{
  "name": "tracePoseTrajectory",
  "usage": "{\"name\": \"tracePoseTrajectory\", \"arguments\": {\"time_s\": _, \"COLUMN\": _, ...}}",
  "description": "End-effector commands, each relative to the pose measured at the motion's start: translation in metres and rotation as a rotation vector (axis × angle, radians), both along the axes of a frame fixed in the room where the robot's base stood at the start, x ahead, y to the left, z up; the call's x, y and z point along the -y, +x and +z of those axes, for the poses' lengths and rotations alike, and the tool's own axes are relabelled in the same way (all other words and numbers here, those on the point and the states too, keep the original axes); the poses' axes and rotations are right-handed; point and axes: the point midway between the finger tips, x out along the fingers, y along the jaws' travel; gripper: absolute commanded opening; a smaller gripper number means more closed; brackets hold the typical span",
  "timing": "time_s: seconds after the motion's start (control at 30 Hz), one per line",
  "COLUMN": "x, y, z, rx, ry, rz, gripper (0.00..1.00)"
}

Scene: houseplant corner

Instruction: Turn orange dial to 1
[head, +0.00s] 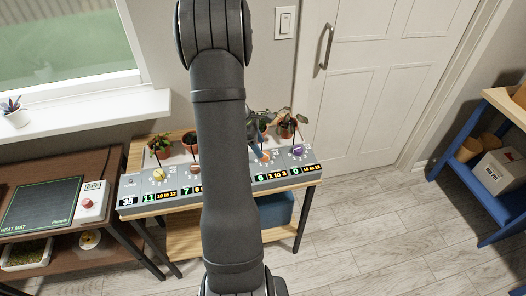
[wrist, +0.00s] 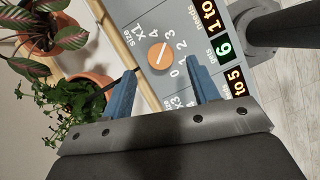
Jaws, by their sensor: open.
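The orange dial (wrist: 158,57) is a round knob with a pale line on its face, on a grey panel (wrist: 215,60) marked 0 to 4 and "size X1". Which number the line points to is too small to tell for sure. My gripper (wrist: 163,68) is open, its two blue fingers on either side of the dial's near edge; I cannot tell whether they touch it. A display (wrist: 223,47) beside the dial reads 6, with "1 to" in yellow next to it. In the head view the dial (head: 265,157) is partly hidden near my gripper (head: 258,148).
The panel also carries a yellow dial (head: 159,175), a reddish dial (head: 195,168) and a purple dial (head: 298,151). Potted plants (head: 288,127) stand just behind the panel. A heat mat (head: 40,205) lies on the brown table at left. My arm hides the panel's middle.

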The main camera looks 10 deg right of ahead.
Motion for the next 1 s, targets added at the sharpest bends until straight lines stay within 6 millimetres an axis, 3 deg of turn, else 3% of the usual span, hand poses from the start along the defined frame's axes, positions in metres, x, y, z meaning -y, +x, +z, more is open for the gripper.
{"name": "tracePoseTrajectory", "arguments": {"time_s": 0.23, "x": 0.013, "y": -0.004, "z": -0.032, "rx": -0.002, "ry": 0.0, "rz": -0.001, "gripper": 0.55}}
{"name": "tracePoseTrajectory", "arguments": {"time_s": 0.63, "x": 0.015, "y": -0.004, "z": -0.039, "rx": 0.001, "ry": 0.001, "rz": -0.001, "gripper": 0.55}}
{"name": "tracePoseTrajectory", "arguments": {"time_s": 0.87, "x": 0.015, "y": -0.004, "z": -0.038, "rx": 0.001, "ry": 0.001, "rz": -0.001, "gripper": 0.11}}
{"name": "tracePoseTrajectory", "arguments": {"time_s": 1.0, "x": 0.015, "y": -0.004, "z": -0.038, "rx": 0.0, "ry": 0.001, "rz": -0.003, "gripper": 0.11}}
